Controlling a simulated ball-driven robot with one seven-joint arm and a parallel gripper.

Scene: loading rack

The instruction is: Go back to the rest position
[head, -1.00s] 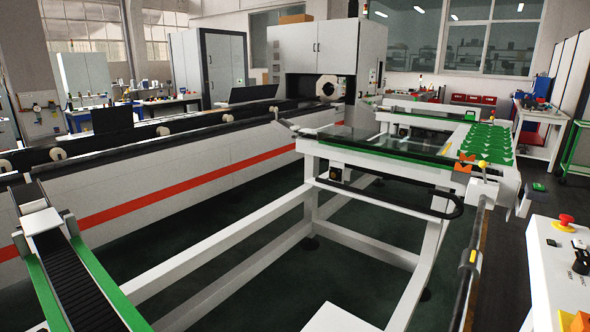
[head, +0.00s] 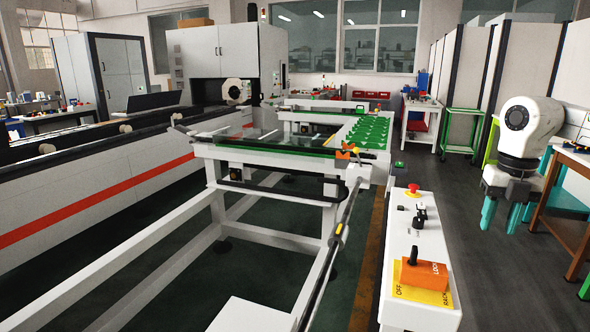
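My gripper (head: 500,226) shows at the right of the head view, below a white rounded arm joint. It has a grey body and teal fingers pointing down. The fingers stand apart with nothing between them, so it is open and empty. It hangs in front of the floor at the right, clear of the rack. The white loading rack (head: 268,155) stands in the middle, with green parts along its top.
A white control box (head: 407,268) with a red button (head: 413,190) and an orange lock block (head: 424,274) stands in front. A long white machine (head: 90,190) with a red stripe runs along the left. Grey floor is free between.

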